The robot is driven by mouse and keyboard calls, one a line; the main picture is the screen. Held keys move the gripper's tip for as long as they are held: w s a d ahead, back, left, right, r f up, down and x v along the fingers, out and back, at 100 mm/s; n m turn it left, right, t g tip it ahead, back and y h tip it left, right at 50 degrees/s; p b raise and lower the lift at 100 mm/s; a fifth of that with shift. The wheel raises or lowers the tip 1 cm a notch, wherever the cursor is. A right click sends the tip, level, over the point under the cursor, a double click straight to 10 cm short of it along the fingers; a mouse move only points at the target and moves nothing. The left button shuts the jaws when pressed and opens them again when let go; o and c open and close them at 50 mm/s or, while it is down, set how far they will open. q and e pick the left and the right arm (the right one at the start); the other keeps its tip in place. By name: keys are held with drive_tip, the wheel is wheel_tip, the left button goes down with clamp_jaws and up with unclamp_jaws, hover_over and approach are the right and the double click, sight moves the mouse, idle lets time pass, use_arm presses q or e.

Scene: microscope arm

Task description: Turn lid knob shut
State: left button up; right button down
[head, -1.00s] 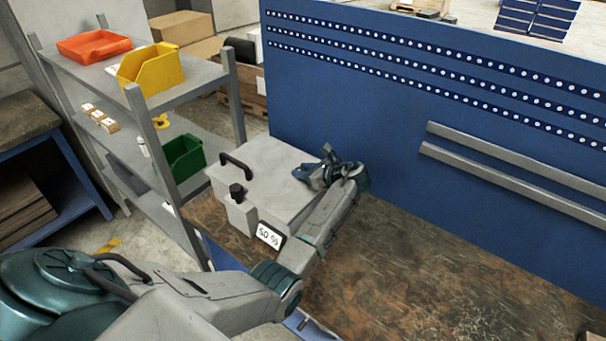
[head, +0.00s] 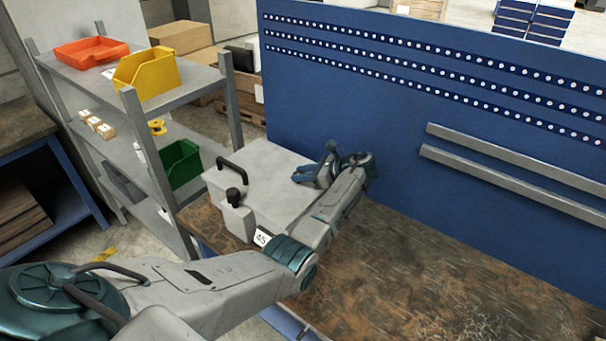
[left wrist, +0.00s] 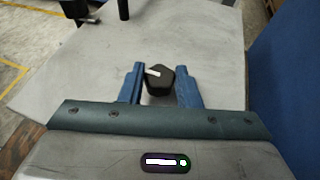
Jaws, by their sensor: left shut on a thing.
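A pale grey box (head: 258,175) with a flat lid stands on the brown bench. In the left wrist view, a dark knob (left wrist: 160,81) with a white pointer mark sits on the grey lid (left wrist: 95,75). My left gripper (head: 306,176) is over the right part of the lid. In the left wrist view, the blue fingers of my left gripper (left wrist: 161,76) stand on both sides of the knob and are shut on it. The pointer mark slants to the left. In the head view my gripper hides the knob. My right gripper is not in view.
A black carry handle (head: 230,168) and a black-topped post (head: 234,195) stand at the box's left. A blue perforated panel (head: 400,145) rises close behind. A shelf (head: 205,88) with bins stands left. The bench (head: 420,270) is clear at right.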

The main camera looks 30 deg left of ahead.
use_arm(q)
drive_tip(key=o, duration=1)
drive_tip(key=b+v, duration=0.4)
drive_tip(key=v, duration=0.6)
drive_tip(key=shift+w+d+r, duration=0.1)
drive_tip(key=shift+d+r, duration=0.05)
drive_tip(key=shift+d, duration=0.2)
